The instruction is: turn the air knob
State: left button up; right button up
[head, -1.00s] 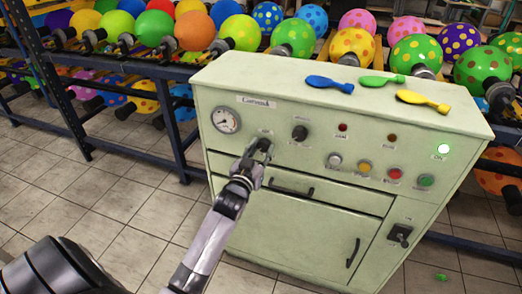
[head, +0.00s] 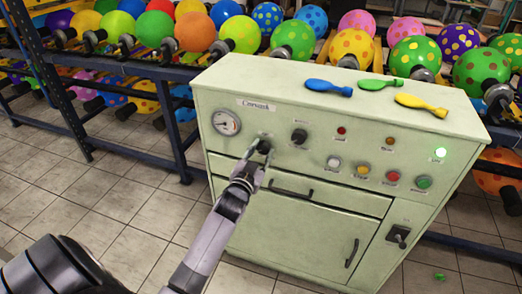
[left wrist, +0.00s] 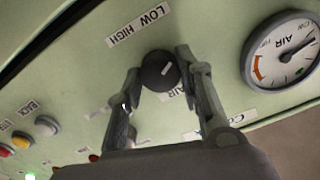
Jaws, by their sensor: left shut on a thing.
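The air knob (left wrist: 163,72) is a round black knob with a pale pointer line, on the pale green front of the machine. In the left wrist view the pointer is slanted, and labels reading HIGH, LOW and AIR are around it. My left gripper (head: 262,158) is at the panel, below and right of the gauge, shut on the knob. Its two fingers touch or nearly touch opposite sides of the knob. The round AIR gauge (left wrist: 287,52) is beside the knob; it also shows in the head view (head: 226,122). My right gripper is not in view.
The green machine (head: 300,225) has a second black knob (head: 299,136), several coloured buttons and a lit green lamp (head: 440,153). Blue, green and yellow flat balloons (head: 328,87) lie on its top. A drawer handle (head: 291,189) is below my gripper. Racks of balloons stand behind.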

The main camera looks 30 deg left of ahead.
pick_arm(q)
jog(key=m+p, duration=0.1)
jog(key=m, duration=0.2)
jog(key=shift+m, duration=0.4)
jog(key=m, duration=0.3)
jog(key=shift+m, duration=0.3)
jog(key=m, duration=0.4)
jog(key=shift+p, duration=0.4)
jog(key=m, duration=0.4)
jog(key=shift+m, duration=0.6)
jog(key=o, duration=1.2)
jog(key=shift+c, duration=0.2)
